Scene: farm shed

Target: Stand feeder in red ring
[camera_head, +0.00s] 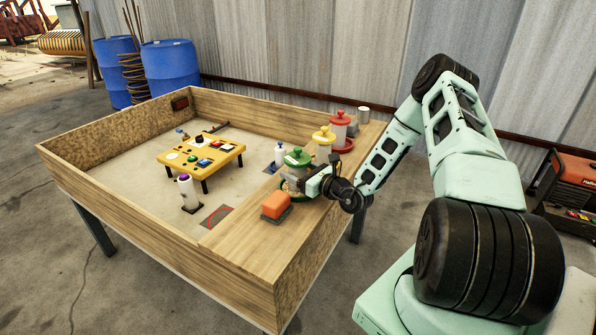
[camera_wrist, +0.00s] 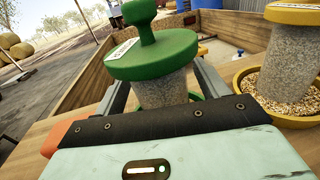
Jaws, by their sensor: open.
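A green-lidded feeder (camera_head: 297,157) with a grey clear body stands on the wooden ledge in a green base. In the wrist view the feeder (camera_wrist: 155,55) stands between the two fingers of my gripper (camera_wrist: 166,82), which are open on either side of its body. Whether they touch it I cannot tell. A yellow feeder (camera_head: 324,135) and a red feeder (camera_head: 339,119) stand behind it on the ledge. The yellow feeder's dish (camera_wrist: 262,108) holds grain. A dark patch with red marking (camera_head: 217,215) lies on the pen floor; whether this is a ring I cannot tell.
An orange block (camera_head: 276,204) sits on the ledge near my gripper. In the walled pen stand a yellow button table (camera_head: 200,157), a purple-capped white bottle (camera_head: 187,190) and another white bottle (camera_head: 279,155). A grey cup (camera_head: 363,115) stands at the ledge's far end.

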